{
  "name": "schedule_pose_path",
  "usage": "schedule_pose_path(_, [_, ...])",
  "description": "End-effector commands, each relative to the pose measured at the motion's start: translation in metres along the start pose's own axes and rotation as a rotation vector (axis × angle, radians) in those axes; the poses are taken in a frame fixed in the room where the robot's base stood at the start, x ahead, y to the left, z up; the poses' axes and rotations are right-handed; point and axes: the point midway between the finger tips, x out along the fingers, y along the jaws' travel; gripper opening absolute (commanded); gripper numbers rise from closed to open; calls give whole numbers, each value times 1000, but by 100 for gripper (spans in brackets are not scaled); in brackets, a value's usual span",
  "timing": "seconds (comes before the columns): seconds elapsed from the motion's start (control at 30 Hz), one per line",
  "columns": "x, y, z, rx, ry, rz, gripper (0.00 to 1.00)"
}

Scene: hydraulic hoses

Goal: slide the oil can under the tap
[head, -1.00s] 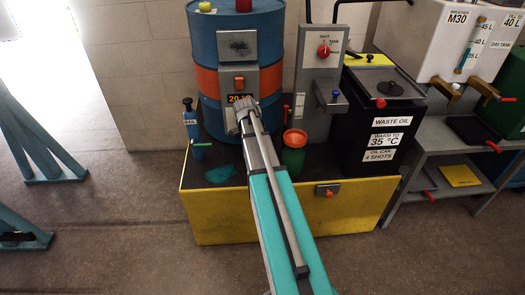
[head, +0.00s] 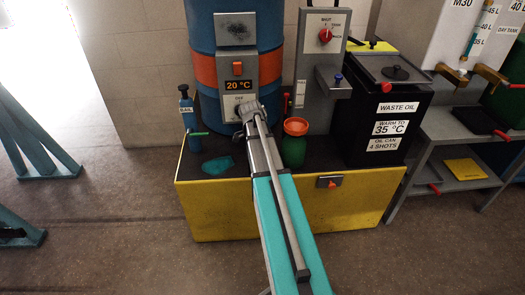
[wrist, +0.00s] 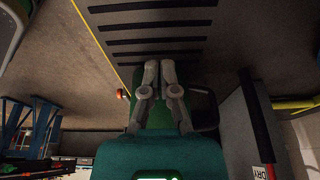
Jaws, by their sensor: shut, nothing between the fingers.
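A green can with an orange rim (head: 294,150) stands upright on the dark top of the yellow platform, just right of my gripper; I take it as the oil can. A grey panel with a red knob (head: 325,35) and a spout-like bracket with a blue knob (head: 335,80) stands behind it; I cannot tell if this is the tap. My gripper (head: 246,108) is shut and empty, in front of the drum's lower label. In the wrist view my gripper's fingers (wrist: 160,68) are together over a green surface (wrist: 155,113), likely the can, partly hidden by them.
A blue and orange drum (head: 207,70) stands behind my gripper. A small blue bottle (head: 187,112) with a green lever and a teal patch (head: 217,166) are left on the platform (head: 215,205). A shelf unit (head: 455,150) is farther right.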

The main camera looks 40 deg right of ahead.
Motion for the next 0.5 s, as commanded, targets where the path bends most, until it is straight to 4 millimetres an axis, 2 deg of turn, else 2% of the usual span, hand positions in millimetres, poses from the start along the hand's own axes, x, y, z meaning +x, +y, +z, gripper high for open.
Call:
schedule_pose_path(0.03, [8, 0, 1, 0, 0, 0, 0])
schedule_pose_path(0.23, [24, 0, 1, 1, 0, 0, 0])
schedule_pose_path(0.3, [22, 0, -11, 4, 0, 1, 0])
schedule_pose_path(0.5, [28, 0, -30, 3, 0, 1, 0])
